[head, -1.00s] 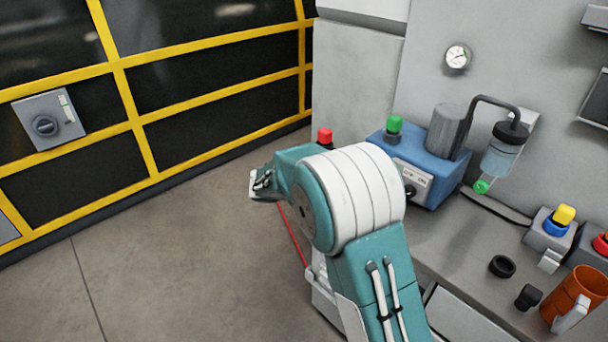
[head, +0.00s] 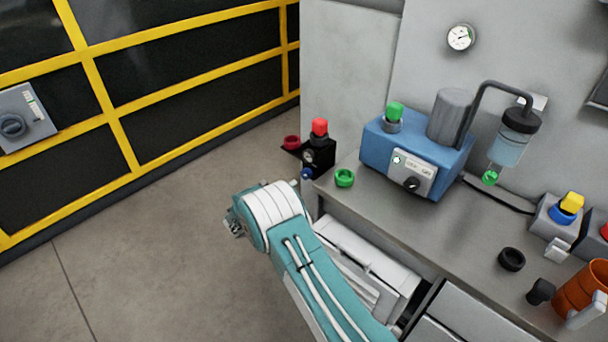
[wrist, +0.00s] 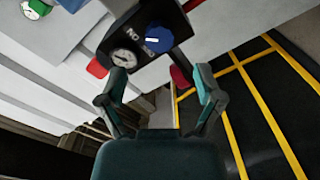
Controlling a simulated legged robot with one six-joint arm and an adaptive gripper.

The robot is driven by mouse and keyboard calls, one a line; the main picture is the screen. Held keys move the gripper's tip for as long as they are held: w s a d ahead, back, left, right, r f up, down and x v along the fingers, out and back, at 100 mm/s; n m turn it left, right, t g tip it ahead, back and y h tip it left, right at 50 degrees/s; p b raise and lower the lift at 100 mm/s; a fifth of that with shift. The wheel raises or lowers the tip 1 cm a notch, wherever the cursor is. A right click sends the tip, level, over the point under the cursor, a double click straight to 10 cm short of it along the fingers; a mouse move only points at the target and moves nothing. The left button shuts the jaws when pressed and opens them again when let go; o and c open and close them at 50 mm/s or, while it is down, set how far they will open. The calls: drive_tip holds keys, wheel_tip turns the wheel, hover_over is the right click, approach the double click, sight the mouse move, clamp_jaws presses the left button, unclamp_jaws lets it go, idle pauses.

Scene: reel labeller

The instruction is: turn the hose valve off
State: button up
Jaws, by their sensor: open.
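A black valve block (head: 322,152) stands at the left end of the bench in the head view, with a small blue knob (head: 306,173) low on it. In the wrist view the blue knob (wrist: 159,39) is larger and carries a white mark. Lettering beside it reads partly as "ON", upside down; which label the mark lines up with I cannot tell. A round gauge (wrist: 123,58) sits beside the knob. My gripper (wrist: 160,93) is open and empty, its two fingers apart and short of the knob. In the head view my gripper (head: 234,228) is left of and below the block.
A red knob (head: 319,127) tops the block and a dark red ring (head: 291,142) is at its left. A green ring (head: 345,177) and a blue machine (head: 402,150) stand on the bench. The floor at left is clear up to the yellow-framed fence.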

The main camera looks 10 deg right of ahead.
sight(303, 176)
drive_tip(key=x, duration=0.6)
drive_tip(key=shift+w, duration=0.3)
drive_tip(key=shift+w+d, duration=0.2)
drive_tip(key=shift+d, duration=0.3)
drive_tip(key=shift+a, duration=0.1)
drive_tip(key=c, duration=1.2)
